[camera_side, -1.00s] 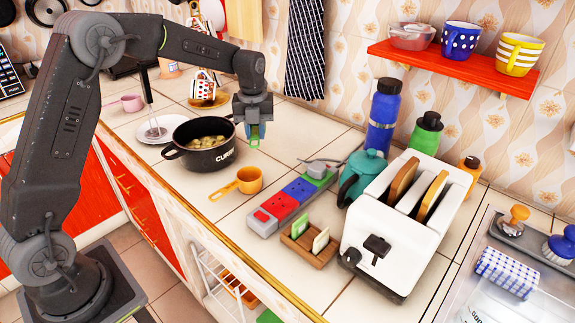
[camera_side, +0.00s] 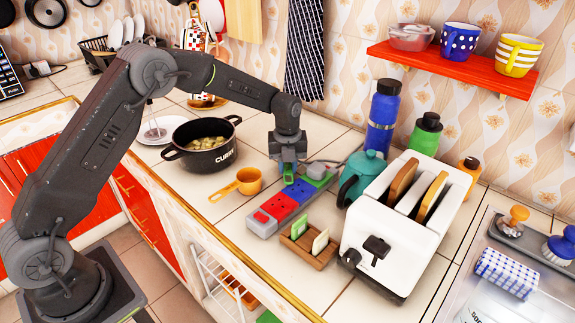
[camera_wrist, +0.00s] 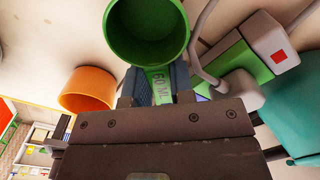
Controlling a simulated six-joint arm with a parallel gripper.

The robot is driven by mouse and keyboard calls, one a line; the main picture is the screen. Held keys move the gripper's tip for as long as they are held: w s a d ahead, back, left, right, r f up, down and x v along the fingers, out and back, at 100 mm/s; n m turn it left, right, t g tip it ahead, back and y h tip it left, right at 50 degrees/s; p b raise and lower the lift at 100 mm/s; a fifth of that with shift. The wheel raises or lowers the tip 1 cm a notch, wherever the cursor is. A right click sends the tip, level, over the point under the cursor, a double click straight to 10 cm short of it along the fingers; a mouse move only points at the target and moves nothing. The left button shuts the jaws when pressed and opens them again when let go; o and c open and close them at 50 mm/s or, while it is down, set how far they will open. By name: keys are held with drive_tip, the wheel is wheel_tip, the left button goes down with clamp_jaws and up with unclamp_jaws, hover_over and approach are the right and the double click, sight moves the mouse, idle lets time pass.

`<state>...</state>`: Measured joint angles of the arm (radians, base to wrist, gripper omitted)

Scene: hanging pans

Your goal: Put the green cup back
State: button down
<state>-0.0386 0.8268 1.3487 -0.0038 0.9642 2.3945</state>
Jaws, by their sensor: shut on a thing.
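My gripper (camera_side: 289,176) is shut on the handle of the green cup (camera_wrist: 148,30), a small measuring cup whose handle reads "60 ML". In the wrist view the cup's round opening shows just beyond the fingertips (camera_wrist: 152,82). In the side view only a little green of the cup (camera_side: 289,180) shows below the fingers, near the far part of the power strip. The orange cup (camera_side: 249,181) sits on the counter to the left, with its handle pointing left. It also shows in the wrist view (camera_wrist: 88,90), apart from the green cup.
The power strip (camera_side: 263,222) with red, blue and green sections lies close by, with a grey plug and cable (camera_side: 318,170). A black pot (camera_side: 205,158) stands left. A teal kettle (camera_side: 362,178), white toaster (camera_side: 400,235) and small wooden rack (camera_side: 309,247) stand right.

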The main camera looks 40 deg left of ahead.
sight(287, 165)
drive_tip(key=shift+f, duration=0.25)
drive_tip(key=c, duration=1)
unclamp_jaws()
wheel_tip(287, 165, up, 13)
drive_tip(key=shift+f, duration=0.1)
